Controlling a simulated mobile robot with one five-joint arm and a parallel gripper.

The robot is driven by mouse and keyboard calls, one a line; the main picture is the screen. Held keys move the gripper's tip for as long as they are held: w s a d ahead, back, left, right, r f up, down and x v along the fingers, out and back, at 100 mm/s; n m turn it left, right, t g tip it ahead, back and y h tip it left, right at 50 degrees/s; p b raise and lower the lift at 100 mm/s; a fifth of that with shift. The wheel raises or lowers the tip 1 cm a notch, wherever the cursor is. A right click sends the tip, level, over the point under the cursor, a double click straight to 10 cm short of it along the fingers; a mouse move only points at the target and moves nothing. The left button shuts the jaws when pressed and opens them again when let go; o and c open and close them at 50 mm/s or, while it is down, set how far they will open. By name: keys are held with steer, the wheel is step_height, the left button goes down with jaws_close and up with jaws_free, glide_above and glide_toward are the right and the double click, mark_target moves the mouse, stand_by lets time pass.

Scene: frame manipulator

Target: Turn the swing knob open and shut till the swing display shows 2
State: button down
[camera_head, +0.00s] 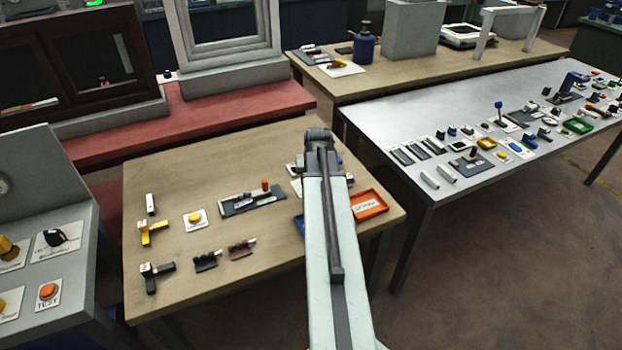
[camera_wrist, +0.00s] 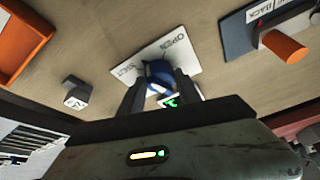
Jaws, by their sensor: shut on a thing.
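In the wrist view, the blue swing knob (camera_wrist: 158,72) stands on a white plate (camera_wrist: 182,50) printed with "OPEN" and another word partly hidden. My gripper (camera_wrist: 160,80) is shut on the blue knob, one dark finger on each side of it. Just below the knob, a small swing display (camera_wrist: 170,101) shows a green sign, tilted and partly covered, that I cannot read for sure. In the head view, my arm reaches over the wooden table (camera_head: 180,270) and hides the knob, the display and my fingertips.
An orange-knobbed slider (camera_wrist: 283,45) on a dark plate is close by at the upper right in the wrist view. An orange tray (camera_wrist: 22,40) and a small block (camera_wrist: 77,93) lie to the left. In the head view, several latches and hinges lie on the table's left half.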

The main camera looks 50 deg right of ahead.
steer(key=m, duration=0.2)
steer(key=m+g+h, duration=0.1)
steer(key=m, duration=0.1)
steer(key=m+g, duration=0.1)
steer(key=m, duration=0.1)
steer(key=shift+w+a, duration=0.2)
steer(key=shift+w, duration=0.1)
steer(key=m+g, duration=0.1)
steer(key=m, duration=0.4)
steer(key=shift+w+g+h, duration=0.15)
steer(key=shift+g+h, duration=0.25)
steer(key=shift+m, duration=0.5)
steer(key=c, duration=0.8)
jaws_free()
steer(key=shift+c, duration=0.2)
steer(key=shift+r, duration=0.15)
